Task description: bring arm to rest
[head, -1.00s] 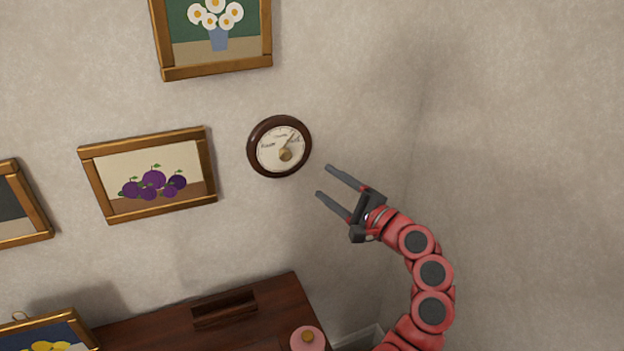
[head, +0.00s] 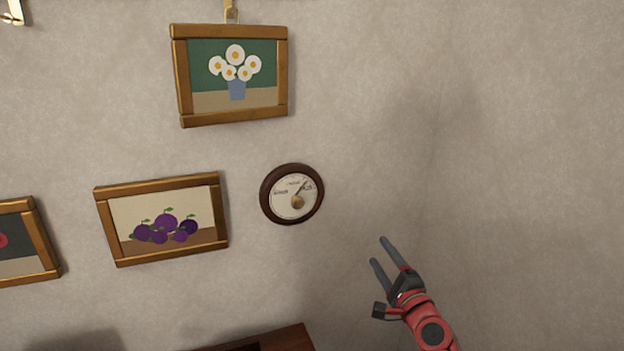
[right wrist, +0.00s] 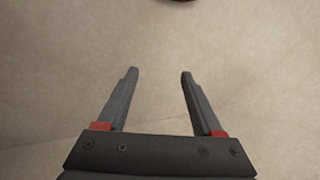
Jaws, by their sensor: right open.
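My right gripper (head: 382,251) is at the lower right of the head view, its red arm coming in from the bottom. Its two dark fingers are apart with nothing between them. In the right wrist view the open fingers (right wrist: 158,75) point at bare wall. The gripper is below and to the right of the round barometer-like dial (head: 293,194), apart from it in the picture. My left gripper is not in view.
On the wall hang a framed flower picture (head: 230,119), a framed plum picture (head: 162,261) and a partly cut-off frame (head: 40,240). A dark wooden furniture top (head: 290,340) shows at the bottom edge. The wall at right is bare.

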